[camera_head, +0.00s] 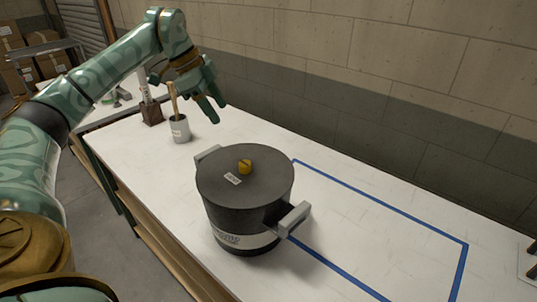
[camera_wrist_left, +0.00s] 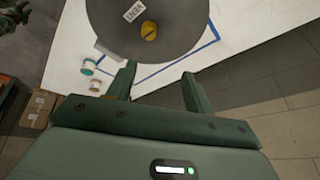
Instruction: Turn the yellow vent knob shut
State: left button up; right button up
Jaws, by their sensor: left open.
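The yellow vent knob (camera_head: 244,166) stands near the middle of the dark round lid of a large pot (camera_head: 222,212). A white label lies beside it on the lid. In the left wrist view the knob (camera_wrist_left: 148,31) shows a dark slot across its top, beyond the fingertips. My left gripper (camera_head: 217,110) is open and empty, above and behind the pot in the head view, apart from the knob. Its two fingers also show in the left wrist view (camera_wrist_left: 159,71). My right gripper is not in view.
The pot has grey side handles (camera_head: 293,218) and stands on a white table (camera_head: 340,240) by a blue tape outline (camera_head: 390,204). A grey cup with a wooden stick (camera_head: 180,129) and a brown holder (camera_head: 152,113) stand behind. The table right of the pot is clear.

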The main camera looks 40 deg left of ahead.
pick_arm(q)
jog(key=s+n, duration=0.1)
jog(key=b, duration=0.3)
send_near(244, 163)
jog(key=shift+g, duration=0.3)
jog(key=x, duration=0.8)
jog(key=shift+w+d+f, duration=0.1)
jog(key=shift+w+f, duration=0.2)
jog(key=shift+c, duration=0.3)
jog(key=c, duration=0.9)
